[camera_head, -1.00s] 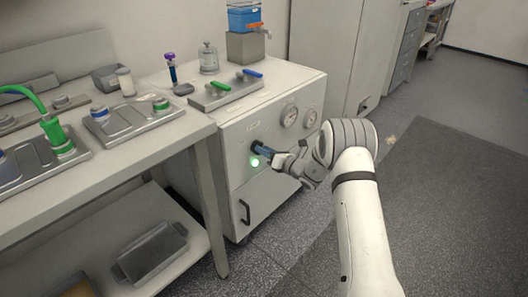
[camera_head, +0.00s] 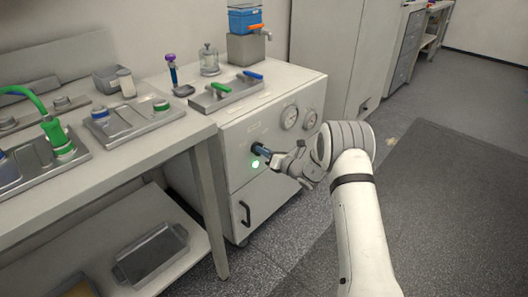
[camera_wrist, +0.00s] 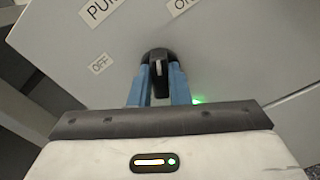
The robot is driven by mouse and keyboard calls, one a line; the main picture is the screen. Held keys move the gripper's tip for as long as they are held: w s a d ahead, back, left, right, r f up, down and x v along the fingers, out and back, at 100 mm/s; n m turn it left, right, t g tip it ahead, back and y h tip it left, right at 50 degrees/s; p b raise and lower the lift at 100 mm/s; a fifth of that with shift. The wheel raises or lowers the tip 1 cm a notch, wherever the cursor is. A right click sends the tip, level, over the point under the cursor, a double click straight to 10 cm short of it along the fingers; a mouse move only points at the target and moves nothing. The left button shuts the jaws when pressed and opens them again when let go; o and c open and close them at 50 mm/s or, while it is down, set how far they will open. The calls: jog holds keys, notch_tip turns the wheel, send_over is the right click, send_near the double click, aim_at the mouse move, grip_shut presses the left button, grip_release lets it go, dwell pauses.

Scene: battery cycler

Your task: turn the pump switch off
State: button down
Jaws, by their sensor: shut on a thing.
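The pump switch (camera_wrist: 159,66) is a black round knob with a pale pointer, on the grey front panel of the cabinet. In the wrist view it sits between the two blue fingers of my gripper (camera_wrist: 159,85), which are shut on it. Its pointer stands about upright in that view, between the OFF label (camera_wrist: 99,64) at the left and the ON label (camera_wrist: 183,4) at the upper right. In the head view my gripper (camera_head: 263,152) reaches the panel and hides most of the switch. A green lamp (camera_head: 255,164) is lit just below it.
The cabinet (camera_head: 285,160) carries two round gauges right of the switch and a door handle (camera_head: 244,213) below. A tray with two valve handles (camera_head: 225,94) is on top. A workbench (camera_head: 110,165) stands at the left. The floor at the right is clear.

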jog(key=shift+f+n+b, duration=0.1)
jog(key=shift+n+b, duration=0.2)
jog(key=shift+b, duration=0.1)
jog(key=shift+s+a+n+b, duration=0.1)
jog(key=shift+s+n+b, duration=0.05)
jog(key=shift+n+b, duration=5.95)
jog(key=shift+m+b, duration=0.3)
jog(key=shift+b, duration=0.2)
jog(key=c, duration=1.4)
grip_release()
jog(key=shift+o, duration=0.2)
jog(key=p+v, duration=0.2)
jog(key=v, duration=0.5)
jog(key=shift+s+d, duration=0.25)
jog(key=shift+d, duration=0.05)
